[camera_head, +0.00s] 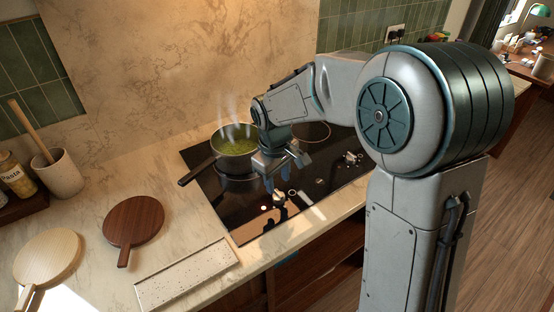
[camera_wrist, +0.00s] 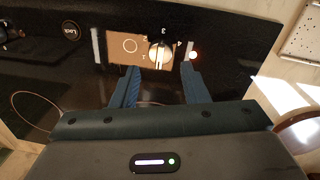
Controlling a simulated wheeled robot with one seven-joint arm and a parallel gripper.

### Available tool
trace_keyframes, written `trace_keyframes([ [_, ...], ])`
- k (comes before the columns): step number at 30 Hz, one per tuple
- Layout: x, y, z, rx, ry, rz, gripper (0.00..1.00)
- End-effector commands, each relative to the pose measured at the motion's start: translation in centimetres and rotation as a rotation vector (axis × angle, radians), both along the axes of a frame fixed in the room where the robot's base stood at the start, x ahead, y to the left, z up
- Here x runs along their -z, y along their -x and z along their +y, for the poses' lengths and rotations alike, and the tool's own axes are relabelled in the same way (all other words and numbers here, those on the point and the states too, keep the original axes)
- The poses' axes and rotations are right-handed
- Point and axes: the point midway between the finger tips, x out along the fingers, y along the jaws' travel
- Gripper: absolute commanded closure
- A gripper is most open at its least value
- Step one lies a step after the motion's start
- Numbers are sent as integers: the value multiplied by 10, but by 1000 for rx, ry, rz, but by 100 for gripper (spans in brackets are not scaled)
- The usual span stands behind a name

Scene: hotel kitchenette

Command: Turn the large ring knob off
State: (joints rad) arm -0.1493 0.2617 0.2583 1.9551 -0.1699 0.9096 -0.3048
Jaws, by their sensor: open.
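The large ring knob (camera_wrist: 160,52) stands on the black hob panel beside a tan patch with a printed ring. Numbers are printed around it, with a 3 above it in the wrist view; which number it points to I cannot tell for sure. A small red-white light (camera_wrist: 194,55) glows to its right. In the head view the knob (camera_head: 279,198) shows just below my gripper (camera_head: 277,176). My gripper is open, and its two blue fingers (camera_wrist: 161,78) reach toward the knob, one on each side. I see no clear contact.
A steaming pan of green food (camera_head: 236,142) stands on the hob (camera_head: 240,205), its handle pointing left. Other knobs (camera_head: 351,158) sit further right. A speckled tray (camera_head: 185,276), a dark round board (camera_head: 133,222) and a pale board lie on the counter to the left.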

Motion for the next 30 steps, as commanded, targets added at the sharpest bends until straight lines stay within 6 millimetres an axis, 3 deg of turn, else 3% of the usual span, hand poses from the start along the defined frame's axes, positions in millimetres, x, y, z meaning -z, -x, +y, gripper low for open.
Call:
trace_keyframes([
  [6,-50,1,2,2,-2,-6,59],
  [12,-76,2,3,1,0,-3,59],
  [30,-83,4,2,4,1,-2,59],
])
